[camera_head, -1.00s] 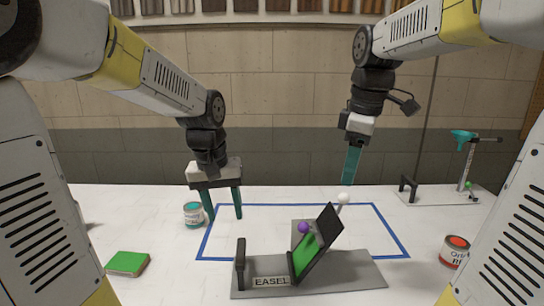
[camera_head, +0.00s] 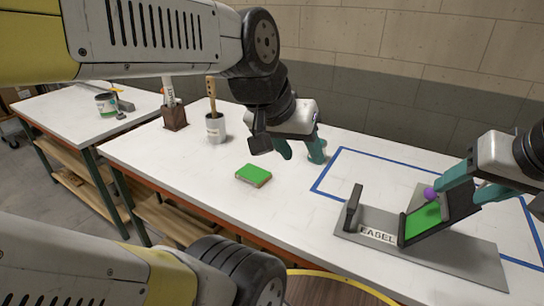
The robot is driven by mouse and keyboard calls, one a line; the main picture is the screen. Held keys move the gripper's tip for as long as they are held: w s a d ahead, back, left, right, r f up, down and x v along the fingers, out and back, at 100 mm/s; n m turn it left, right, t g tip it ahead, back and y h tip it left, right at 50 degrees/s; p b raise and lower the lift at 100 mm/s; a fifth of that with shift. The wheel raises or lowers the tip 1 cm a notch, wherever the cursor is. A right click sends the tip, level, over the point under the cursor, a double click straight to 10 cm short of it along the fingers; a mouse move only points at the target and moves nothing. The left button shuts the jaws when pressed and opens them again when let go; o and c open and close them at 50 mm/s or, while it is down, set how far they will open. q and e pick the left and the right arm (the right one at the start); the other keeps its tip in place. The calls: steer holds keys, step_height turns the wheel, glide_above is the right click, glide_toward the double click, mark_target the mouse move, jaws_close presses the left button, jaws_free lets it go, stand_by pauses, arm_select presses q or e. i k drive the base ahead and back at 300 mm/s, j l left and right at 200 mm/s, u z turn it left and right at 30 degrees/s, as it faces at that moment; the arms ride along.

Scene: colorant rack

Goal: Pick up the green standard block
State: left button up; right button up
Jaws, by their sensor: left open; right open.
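A flat green block (camera_head: 254,175) with a brown edge lies on the white table, left of the easel. My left gripper (camera_head: 300,152) is open and empty, with its teal fingers pointing down, behind and to the right of this block and apart from it. My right gripper (camera_head: 468,186) is open at the easel (camera_head: 372,234), its teal fingers close to the tilted holder. I cannot tell whether they touch it. A second green surface (camera_head: 422,222) leans in that holder. A purple ball (camera_head: 430,193) shows beside the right fingers.
A white mug (camera_head: 215,128) with a wooden-handled tool and a brown holder (camera_head: 174,116) stand at the back left. A side table (camera_head: 75,112) bears a can (camera_head: 106,105). Blue tape (camera_head: 330,172) marks an area behind the easel. The table around the green block is clear.

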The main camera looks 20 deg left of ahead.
mark_target(256, 177)
steer(key=u, duration=1.1)
